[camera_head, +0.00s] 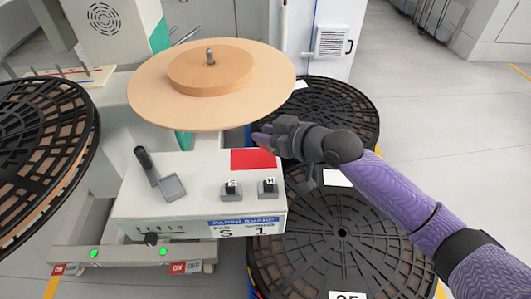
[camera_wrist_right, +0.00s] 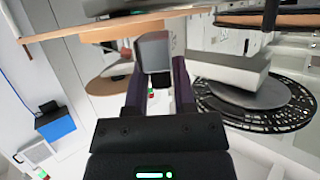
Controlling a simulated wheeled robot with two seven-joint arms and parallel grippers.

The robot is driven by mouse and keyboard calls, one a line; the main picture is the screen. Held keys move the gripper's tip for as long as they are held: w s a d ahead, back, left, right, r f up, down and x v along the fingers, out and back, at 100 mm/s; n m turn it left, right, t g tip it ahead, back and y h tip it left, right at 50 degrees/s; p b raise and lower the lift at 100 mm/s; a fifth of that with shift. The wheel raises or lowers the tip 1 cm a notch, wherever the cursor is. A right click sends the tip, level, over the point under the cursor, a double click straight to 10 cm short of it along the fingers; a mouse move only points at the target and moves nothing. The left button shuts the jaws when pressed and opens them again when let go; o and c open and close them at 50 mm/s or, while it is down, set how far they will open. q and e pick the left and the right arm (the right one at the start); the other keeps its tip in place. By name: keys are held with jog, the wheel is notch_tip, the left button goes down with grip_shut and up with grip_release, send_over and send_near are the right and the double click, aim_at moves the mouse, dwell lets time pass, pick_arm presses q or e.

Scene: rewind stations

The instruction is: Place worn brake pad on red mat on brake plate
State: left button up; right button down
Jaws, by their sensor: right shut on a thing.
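My right gripper (camera_head: 262,136) is over the far right part of the white control box, just above the red mat (camera_head: 252,160). In the right wrist view my right gripper (camera_wrist_right: 159,80) is shut on a grey block with a dark grip, which looks like the worn brake pad (camera_wrist_right: 154,48). In the head view the pad is hidden by the hand. The visible part of the red mat is bare. A small grey square plate (camera_head: 173,187), likely the brake plate, sits beside a black lever (camera_head: 145,160) and looks empty. My left gripper is out of view.
Two grey blocks with black tops, marked S (camera_head: 231,191) and H (camera_head: 267,188), stand on the box's front right. A wide tan paper roll (camera_head: 150,90) overhangs the back of the box. Black slotted reels (camera_head: 340,235) stand at the right, another (camera_head: 45,150) at far left.

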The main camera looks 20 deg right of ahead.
aim_at(267, 147)
notch_tip(267, 147, down, 4)
jog(key=shift+b, duration=0.8)
jog(key=shift+r, duration=0.3)
jog(key=shift+f, duration=0.25)
jog(key=c, duration=0.7)
grip_release()
jog(key=shift+r, duration=0.1)
jog(key=shift+o, duration=1.2)
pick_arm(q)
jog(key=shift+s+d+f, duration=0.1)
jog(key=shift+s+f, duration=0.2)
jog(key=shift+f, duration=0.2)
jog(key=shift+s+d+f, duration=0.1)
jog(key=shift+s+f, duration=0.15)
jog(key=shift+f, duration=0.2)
